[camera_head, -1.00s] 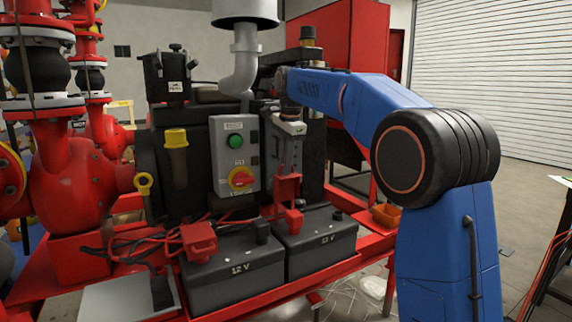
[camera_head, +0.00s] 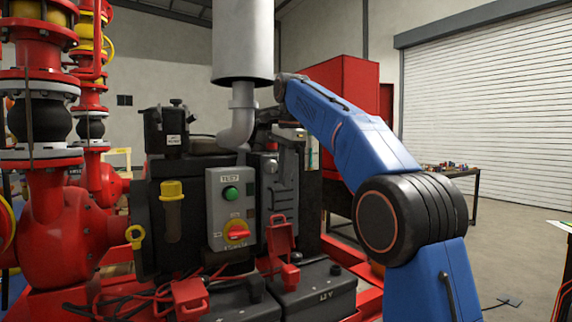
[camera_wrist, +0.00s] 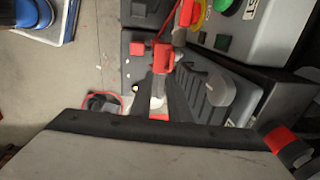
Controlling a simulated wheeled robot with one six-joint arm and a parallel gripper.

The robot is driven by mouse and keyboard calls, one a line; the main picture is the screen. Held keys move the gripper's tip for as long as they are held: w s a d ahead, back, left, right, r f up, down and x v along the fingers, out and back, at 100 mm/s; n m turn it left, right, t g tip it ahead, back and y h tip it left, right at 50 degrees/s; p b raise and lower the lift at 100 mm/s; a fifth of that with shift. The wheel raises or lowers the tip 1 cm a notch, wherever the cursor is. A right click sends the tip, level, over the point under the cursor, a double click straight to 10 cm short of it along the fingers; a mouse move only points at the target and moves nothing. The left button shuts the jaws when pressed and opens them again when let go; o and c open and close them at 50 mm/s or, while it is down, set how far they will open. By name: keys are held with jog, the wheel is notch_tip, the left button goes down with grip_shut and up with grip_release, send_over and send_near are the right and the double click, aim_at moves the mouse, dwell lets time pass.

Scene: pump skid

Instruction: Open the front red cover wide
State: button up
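Two red covers sit at the batteries. One red cover (camera_head: 190,298) is low at the left on the near battery and looks closed. The other red cover (camera_head: 278,238) stands with its flap raised, right of the switch box, above the other battery. In the wrist view, a red cover (camera_wrist: 163,57) shows just beyond the fingertips; it seems to be the raised one. My gripper (camera_wrist: 161,80) has two dark fingers with a gap between them and seems to hold nothing. In the head view, my gripper's fingers cannot be made out against the dark machine.
A grey switch box (camera_head: 230,212) with a green button and red-yellow knob stands close left of the raised cover. A grey exhaust pipe (camera_head: 242,110) rises above. Red pump pipes (camera_head: 60,200) fill the left. Open floor (camera_head: 510,245) lies at the right.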

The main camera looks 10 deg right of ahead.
jog(key=shift+s+d+r, duration=0.1)
jog(key=shift+s+r, duration=0.1)
jog(key=shift+r, duration=0.75)
jog(key=shift+s+r, duration=0.15)
jog(key=shift+r, duration=0.8)
grip_shut()
jog(key=w+f+n+t, duration=0.1)
jog(key=w+f+n, duration=0.1)
jog(key=f+n, duration=0.2)
jog(key=w+f+n+t, duration=0.2)
jog(key=f+n, duration=0.1)
jog(key=f, duration=0.3)
jog(key=w+f+n+t, duration=0.2)
jog(key=f+n, duration=0.2)
jog(key=f, duration=0.1)
jog(key=shift+w+d+f+n, duration=0.15)
jog(key=shift+w+n, duration=0.15)
